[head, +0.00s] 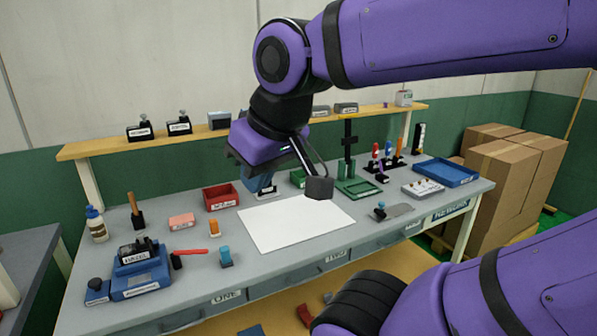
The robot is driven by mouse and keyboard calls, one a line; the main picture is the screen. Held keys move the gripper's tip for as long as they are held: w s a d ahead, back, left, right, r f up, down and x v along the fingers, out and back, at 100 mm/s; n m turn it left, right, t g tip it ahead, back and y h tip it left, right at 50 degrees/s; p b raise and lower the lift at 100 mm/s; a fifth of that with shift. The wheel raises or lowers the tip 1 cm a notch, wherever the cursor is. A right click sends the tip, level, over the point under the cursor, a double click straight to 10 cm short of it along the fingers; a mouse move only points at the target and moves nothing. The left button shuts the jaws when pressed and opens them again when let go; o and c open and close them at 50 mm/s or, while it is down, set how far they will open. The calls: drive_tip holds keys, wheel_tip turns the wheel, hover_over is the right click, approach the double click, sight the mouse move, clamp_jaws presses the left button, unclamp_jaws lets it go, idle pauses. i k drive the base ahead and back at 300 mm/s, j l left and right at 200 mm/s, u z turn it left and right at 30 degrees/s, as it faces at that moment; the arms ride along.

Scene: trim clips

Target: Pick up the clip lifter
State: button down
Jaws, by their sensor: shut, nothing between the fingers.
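I cannot tell for certain which tool is the clip lifter. One candidate is a flat grey tool with a blue part (393,211), lying on the bench right of the white sheet. Another is a red-handled tool (190,252) with a dark head, lying at the front left. Several tools with coloured handles (388,151) stand in a dark holder at the back right. My gripper (319,187) is shut and empty above the white sheet (290,222), apart from all of these. My wrist hides part of the bench's back.
A blue machine (138,277) stands front left, near a glue bottle (96,224). A red bin (220,197) and green stand (358,187) sit behind the sheet. A blue tray (446,172) lies far right. Cardboard boxes (515,180) stand beyond the bench. A shelf (100,150) runs behind.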

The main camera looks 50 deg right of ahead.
sight(400, 140)
drive_tip(key=z, duration=2.15)
drive_tip(key=u, duration=0.5)
drive_tip(key=i+l+u, duration=0.15)
drive_tip(key=l+u, duration=0.15)
drive_tip(key=i+l+u, duration=0.15)
drive_tip(key=l+u, duration=0.2)
drive_tip(key=l, duration=0.2)
drive_tip(key=l+u, duration=0.3)
drive_tip(key=i+l+u, duration=0.15)
drive_tip(key=l, duration=1.6)
drive_tip(key=l+u, duration=0.15)
drive_tip(key=l, duration=1.55)
